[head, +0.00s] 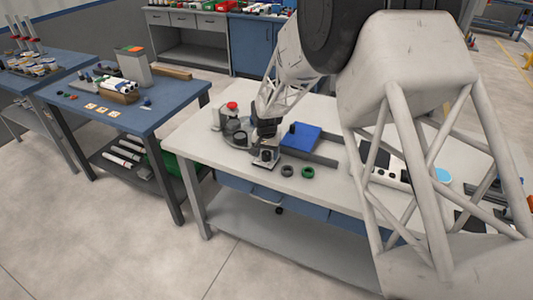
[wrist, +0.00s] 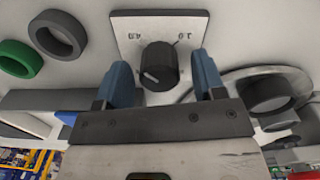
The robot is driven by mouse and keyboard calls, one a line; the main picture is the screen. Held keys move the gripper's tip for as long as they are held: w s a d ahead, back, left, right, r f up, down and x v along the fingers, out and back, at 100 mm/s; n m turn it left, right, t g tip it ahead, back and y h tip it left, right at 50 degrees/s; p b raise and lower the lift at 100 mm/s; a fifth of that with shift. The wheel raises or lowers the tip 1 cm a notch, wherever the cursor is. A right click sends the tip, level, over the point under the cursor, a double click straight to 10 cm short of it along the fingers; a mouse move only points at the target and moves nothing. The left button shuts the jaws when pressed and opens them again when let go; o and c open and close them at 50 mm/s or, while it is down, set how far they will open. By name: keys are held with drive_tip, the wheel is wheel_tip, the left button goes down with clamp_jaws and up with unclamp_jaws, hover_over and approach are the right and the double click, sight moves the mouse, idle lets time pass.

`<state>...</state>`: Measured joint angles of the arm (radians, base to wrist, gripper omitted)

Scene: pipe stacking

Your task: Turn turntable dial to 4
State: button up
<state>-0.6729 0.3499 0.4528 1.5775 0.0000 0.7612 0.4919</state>
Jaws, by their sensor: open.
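The dial is a black knob (wrist: 157,62) on a light square plate (wrist: 186,22) with small dark marks, which look upside down. A pale pointer line on the knob faces the lower left in the wrist view. The knob's lower edge is close to my gripper. My gripper (wrist: 162,72) is open, with one blue finger on each side of the knob and visible gaps between. In the head view the plate (head: 265,158) lies near the table's front edge, below my gripper (head: 264,138). The grey round turntable (head: 233,127) is just left of it.
A black ring (head: 287,171) and a green ring (head: 308,172) lie right of the dial plate. A blue block (head: 301,137) stands behind them. A red button (head: 232,105) is at the back left. The white table (head: 190,135) is clear at its left end.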

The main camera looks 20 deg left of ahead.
sight(267, 152)
drive_tip(key=shift+r, duration=3.9)
drive_tip(key=shift+d+r, duration=0.15)
drive_tip(key=s+d+r, duration=0.3)
drive_tip(key=d+r, duration=0.3)
drive_tip(key=d, duration=0.5)
drive_tip(key=s+d+r+m+t, duration=0.1)
drive_tip(key=s+d+r, duration=0.3)
drive_tip(key=d+r, duration=0.45)
drive_tip(key=s+d+r, duration=0.3)
drive_tip(key=d+r, duration=0.2)
drive_tip(key=d, duration=0.8)
drive_tip(key=s+d+r, duration=0.1)
drive_tip(key=s+d, duration=0.9)
drive_tip(key=s, duration=0.4)
drive_tip(key=s+d+m+t, duration=0.1)
drive_tip(key=s+d, duration=1)
drive_tip(key=s, duration=0.2)
drive_tip(key=shift+s+r+t, duration=0.3)
drive_tip(key=shift+s+r, duration=0.05)
